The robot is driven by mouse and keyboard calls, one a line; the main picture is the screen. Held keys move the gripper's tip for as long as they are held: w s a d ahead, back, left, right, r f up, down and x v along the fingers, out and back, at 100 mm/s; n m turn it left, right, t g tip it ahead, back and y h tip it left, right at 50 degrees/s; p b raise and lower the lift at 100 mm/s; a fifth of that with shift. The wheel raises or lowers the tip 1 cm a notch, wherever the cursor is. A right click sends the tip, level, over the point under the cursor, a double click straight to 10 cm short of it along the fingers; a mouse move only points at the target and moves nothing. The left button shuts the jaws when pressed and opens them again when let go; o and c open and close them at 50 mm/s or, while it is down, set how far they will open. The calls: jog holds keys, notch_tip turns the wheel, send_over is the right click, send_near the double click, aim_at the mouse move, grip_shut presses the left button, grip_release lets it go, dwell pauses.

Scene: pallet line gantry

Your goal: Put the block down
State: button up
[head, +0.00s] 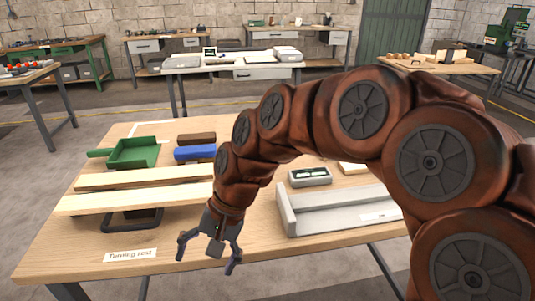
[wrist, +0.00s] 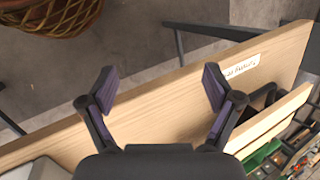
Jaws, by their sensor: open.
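My gripper (head: 207,258) is open and empty, pointing down near the table's front edge, right of the "Turning rest" label (head: 130,255). In the wrist view my gripper (wrist: 158,88) has its fingers spread with only bare wood and floor between them. A blue block (head: 195,152) and a dark brown block (head: 197,138) sit at the back of the table, beside a green tray (head: 133,153). They are apart from my gripper. I cannot tell which one the task means.
Two pale wooden boards (head: 120,198) lie across a dark frame (head: 132,222) to the left. A grey channel-shaped piece (head: 340,210) and a small grey box (head: 310,177) are to the right. A wicker basket (wrist: 48,15) shows beyond the table. Bare tabletop lies around my gripper.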

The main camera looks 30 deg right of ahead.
jog(key=w+d+r+m+t+y, duration=0.25)
jog(key=w+d+m, duration=0.35)
jog(key=w, duration=0.4)
jog(key=w+d+r+m+t+y, duration=0.15)
jog(key=w+d+m+t, duration=0.3)
jog(key=w, duration=0.45)
jog(key=w+d+f+m+t+h, duration=0.1)
jog(key=d+m, duration=0.3)
jog(key=d, duration=0.5)
jog(key=w+d+f+m+t+h, duration=0.1)
jog(key=w+d+f+m+t, duration=0.1)
jog(key=d+m, duration=0.3)
jog(key=w+d+f+m+t+h, duration=0.1)
jog(key=d+m, duration=0.4)
jog(key=d, duration=0.8)
jog(key=shift+w+f+t+h, duration=0.2)
jog(key=shift+w+t+h, duration=0.35)
jog(key=shift+w, duration=0.4)
jog(key=shift+w+d+f+m, duration=0.1)
jog(key=shift+d+f+m, duration=0.05)
jog(key=shift+m, duration=0.1)
jog(key=x, duration=0.6)
jog(key=shift+a+p, duration=0.35)
jog(key=shift+a, duration=0.1)
jog(key=shift+w+a+f, duration=0.15)
jog(key=shift+w+f, duration=0.1)
jog(key=shift+w, duration=0.25)
jog(key=shift+r, duration=0.1)
jog(key=c, duration=1.4)
